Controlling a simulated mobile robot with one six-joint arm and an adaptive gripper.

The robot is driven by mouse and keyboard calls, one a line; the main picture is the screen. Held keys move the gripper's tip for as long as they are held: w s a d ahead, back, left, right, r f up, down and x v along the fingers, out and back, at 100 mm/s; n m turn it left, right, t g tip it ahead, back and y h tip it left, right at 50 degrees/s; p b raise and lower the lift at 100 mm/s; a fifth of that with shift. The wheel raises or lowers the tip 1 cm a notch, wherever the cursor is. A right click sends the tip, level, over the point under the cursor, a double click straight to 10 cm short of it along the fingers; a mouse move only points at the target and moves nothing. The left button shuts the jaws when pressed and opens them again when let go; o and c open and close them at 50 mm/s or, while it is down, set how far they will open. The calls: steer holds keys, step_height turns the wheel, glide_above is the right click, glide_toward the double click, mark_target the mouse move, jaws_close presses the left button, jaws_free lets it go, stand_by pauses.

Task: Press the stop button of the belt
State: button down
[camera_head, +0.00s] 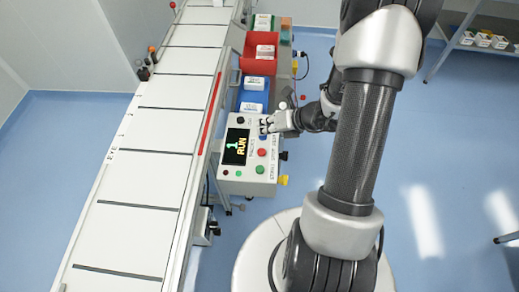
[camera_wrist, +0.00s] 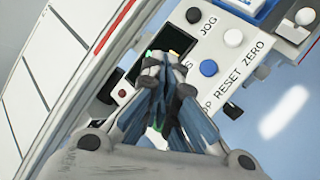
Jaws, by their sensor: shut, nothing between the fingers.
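The belt's control box (camera_head: 234,178) stands beside the conveyor, with a dark display reading "1 RUN" (camera_head: 236,147). A red button (camera_head: 262,152) sits right of the display, with a green button (camera_head: 260,169) below it. In the wrist view, the panel shows a blue button (camera_wrist: 208,68), a white button (camera_wrist: 233,38) and a black button (camera_wrist: 193,15). Printed words JOG, RESET and ZERO show, with "OP" partly covered. My gripper (camera_head: 265,125) is shut and empty over the upper panel; its fingers (camera_wrist: 165,65) hide part of the panel. Contact cannot be told.
The white conveyor belt (camera_head: 158,140) runs along the left, with a red strip (camera_head: 211,112) on its edge. A blue bin (camera_head: 254,97) and a red bin (camera_head: 262,52) stand behind the box. Open blue floor (camera_head: 440,140) lies to the right.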

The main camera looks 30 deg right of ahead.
mark_target(263, 149)
step_height(263, 149, down, 9)
steer(key=b, duration=0.7)
steer(key=shift+r+b, duration=0.1)
steer(key=shift+b, duration=0.2)
stand_by(1.1)
steer(key=shift+f+b, duration=0.4)
steer(key=shift+f+b, duration=0.55)
steer(key=shift+f, duration=0.05)
stand_by(0.6)
steer(key=shift+r, duration=0.15)
steer(key=shift+r+p, duration=0.9)
